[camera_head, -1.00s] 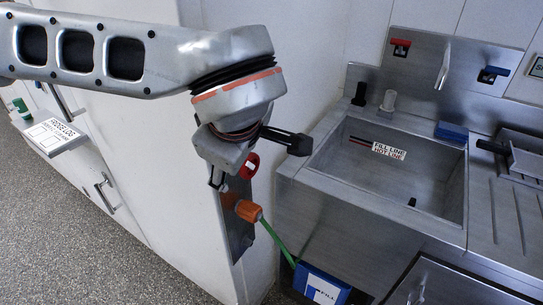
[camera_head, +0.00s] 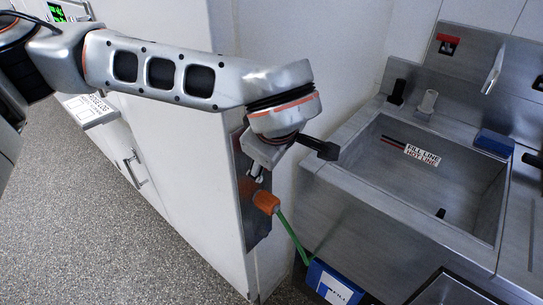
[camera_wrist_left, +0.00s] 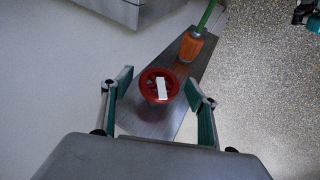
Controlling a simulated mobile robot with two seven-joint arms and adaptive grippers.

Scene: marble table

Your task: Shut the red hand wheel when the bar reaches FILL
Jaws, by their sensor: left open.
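The red hand wheel (camera_wrist_left: 159,86) is on a steel plate (camera_wrist_left: 147,119), with a white strip across its face. My left gripper (camera_wrist_left: 157,80) is open, its two fingers on either side of the wheel; contact is not clear. In the head view my left gripper (camera_head: 256,168) is in front of the plate and the wheel is hidden. An orange fitting (camera_head: 266,202) with a green hose sits beside it. A blue box (camera_head: 336,284) at the hose's lower end has a white label; any bar there is unreadable. A cut-off dark and teal part (camera_wrist_left: 308,15) looks like my right gripper.
A steel sink (camera_head: 440,185) with a FILL LINE / HOT LINE label (camera_head: 422,155) is at right. A white cabinet (camera_head: 185,150) stands behind my left arm. A clipboard-like log sheet (camera_head: 92,108) is at left. Speckled floor (camera_head: 110,230) is open at lower left.

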